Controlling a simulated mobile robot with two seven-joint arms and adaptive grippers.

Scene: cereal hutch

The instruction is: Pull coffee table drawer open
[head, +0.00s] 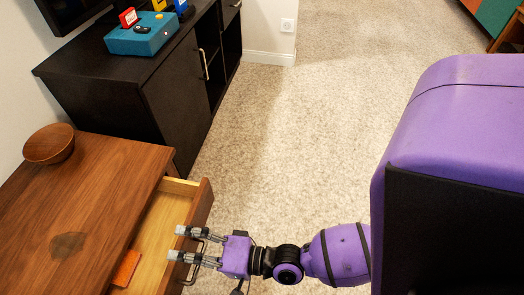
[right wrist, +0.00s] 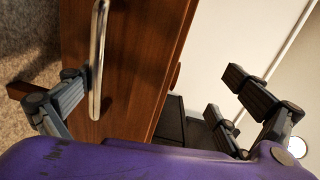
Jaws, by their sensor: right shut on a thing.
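The wooden coffee table (head: 105,180) fills the lower left of the head view. Its drawer (head: 165,230) is pulled out to the right, and its pale inside shows. My right gripper (head: 180,244) is at the drawer front, with its fingertips reaching over the front's top edge. The right wrist view shows the brown drawer front (right wrist: 135,65) with a silver bar handle (right wrist: 98,50), one finger close against it. The gripper is shut on the handle, though the exact contact is partly hidden. My left gripper is not in view.
An orange item (head: 126,268) lies in the drawer. A wooden bowl (head: 50,144) stands on the table. A dark cabinet (head: 150,80) with a blue box (head: 142,36) on top stands behind. The carpet (head: 300,130) to the right is clear.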

